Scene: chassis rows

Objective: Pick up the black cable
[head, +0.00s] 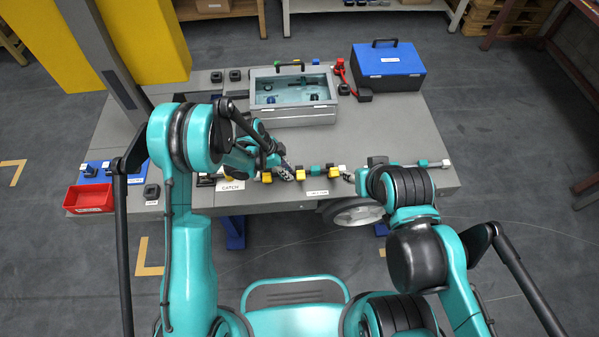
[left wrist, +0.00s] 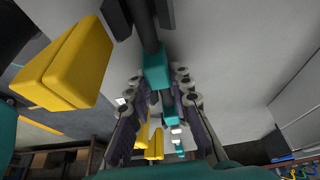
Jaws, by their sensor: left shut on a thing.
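The black cable (left wrist: 145,20) shows as a dark rod with teal pieces along it in the left wrist view. In the head view it lies in a row of black, teal, white and yellow pieces along the table's front edge, partly hidden by my arms. My left gripper (head: 287,174) is at this row, by a yellow block (head: 301,174). In the left wrist view my left gripper (left wrist: 158,78) has its fingers on either side of a teal piece on the cable, shut on it. My right gripper (head: 350,177) is near the row's right part; its fingers are mostly hidden.
A grey lidded case (head: 292,118) stands at the table's back middle, a blue-topped toolbox (head: 388,62) at back right. A red bin (head: 89,197) is at far left. A grey wheel (head: 357,213) is at the front edge.

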